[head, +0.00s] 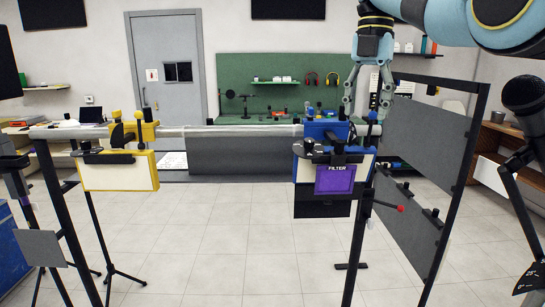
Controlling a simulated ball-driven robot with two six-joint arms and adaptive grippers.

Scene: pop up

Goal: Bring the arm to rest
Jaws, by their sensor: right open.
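My right gripper (365,108) hangs down from the upper right on its light blue arm. Its two fingers are apart, with nothing seen held between them. The fingertips are close to the right end of the blue-topped unit (325,130), which carries a purple panel marked FILTER (335,179). I cannot tell whether the fingertips touch the unit or are behind or in front of it. My left gripper is not in view.
A grey horizontal pipe (240,131) spans a black frame, with a yellow unit (118,170) at its left. A black rack with grey panels (410,215) stands right of the gripper. A black microphone-like device (525,94) is at the far right. The tiled floor in the middle is clear.

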